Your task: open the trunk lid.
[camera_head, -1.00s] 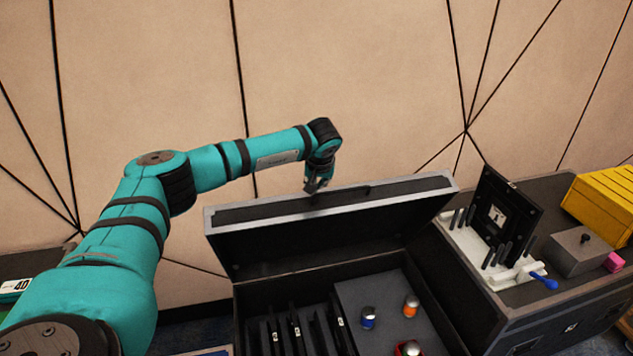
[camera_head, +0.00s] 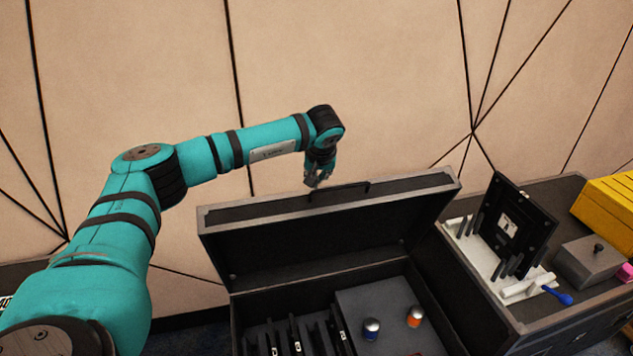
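The trunk (camera_head: 240,325) is a dark case with grey metal edging, low in the middle of the picture. Its lid (camera_head: 320,240) stands raised, its hollow inner side facing me. A dark handle (camera_head: 352,186) is on the lid's top edge. My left gripper (camera_head: 318,181) comes in from the left and points down just above the left end of that handle. Its fingertips look slightly apart, with nothing visible between them; whether they touch the handle is hard to tell. My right gripper is not in view.
Inside the trunk are dark upright slats (camera_head: 295,335) and a grey panel with a blue-banded knob (camera_head: 371,329) and an orange one (camera_head: 415,316). At right, a dark case carries a black panel (camera_head: 510,225), a grey box (camera_head: 590,256) and a yellow crate (camera_head: 610,208). A panelled wall stands behind.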

